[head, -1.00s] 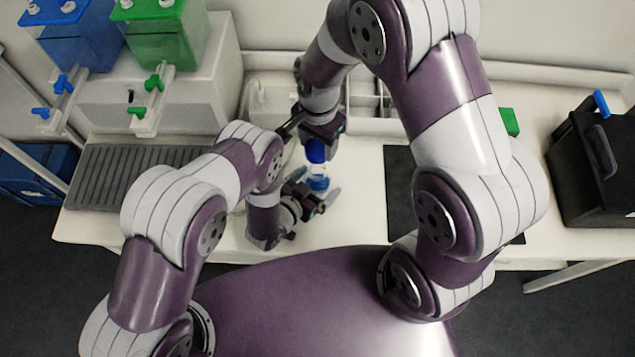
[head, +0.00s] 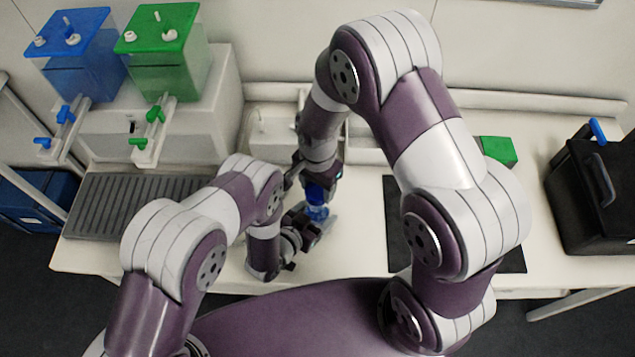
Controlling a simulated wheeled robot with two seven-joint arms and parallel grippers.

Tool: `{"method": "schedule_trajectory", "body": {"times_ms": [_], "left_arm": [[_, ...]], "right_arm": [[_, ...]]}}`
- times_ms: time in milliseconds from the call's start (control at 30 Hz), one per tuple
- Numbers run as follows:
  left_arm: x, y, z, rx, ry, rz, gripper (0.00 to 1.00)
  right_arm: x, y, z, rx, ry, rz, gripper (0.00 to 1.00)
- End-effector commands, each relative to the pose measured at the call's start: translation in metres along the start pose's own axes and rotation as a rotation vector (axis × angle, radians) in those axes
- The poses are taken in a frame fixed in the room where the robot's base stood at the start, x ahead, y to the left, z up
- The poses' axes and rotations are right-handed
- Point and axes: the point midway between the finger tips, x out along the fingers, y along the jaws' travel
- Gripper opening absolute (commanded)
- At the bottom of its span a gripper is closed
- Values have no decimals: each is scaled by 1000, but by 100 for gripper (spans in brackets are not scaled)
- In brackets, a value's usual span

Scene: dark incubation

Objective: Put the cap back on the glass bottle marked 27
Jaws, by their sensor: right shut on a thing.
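My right gripper (head: 318,180) comes down from above and is shut on the blue cap (head: 315,194). The glass bottle (head: 318,213) stands upright on the bench directly below, with blue showing in its lower part. The cap is at the bottle's mouth; I cannot tell whether it is seated or just above. My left gripper (head: 317,226) is low at the bottle, with its fingers on either side of the glass. I cannot tell whether they touch it. The number on the bottle is not readable.
A grey ribbed mat (head: 125,205) lies at left before a white stand with blue (head: 80,60) and green (head: 165,55) tanks. A dark mat (head: 400,225), green block (head: 498,150) and black case (head: 590,190) are at right. White trays (head: 270,130) stand behind.

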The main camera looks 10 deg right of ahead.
Motion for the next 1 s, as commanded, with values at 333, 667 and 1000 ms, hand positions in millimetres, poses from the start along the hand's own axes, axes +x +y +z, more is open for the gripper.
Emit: {"method": "schedule_trajectory", "body": {"times_ms": [333, 667, 1000], "left_arm": [[0, 0, 0, 0, 0, 0, 20], [0, 0, 0, 0, 1, 0, 20], [0, 0, 0, 0, 1, 0, 20]], "right_arm": [[1, 0, 0, 0, 0, -1, 27], [9, 0, 0, 0, 0, 0, 27], [19, 0, 0, 0, 1, -1, 27]]}}
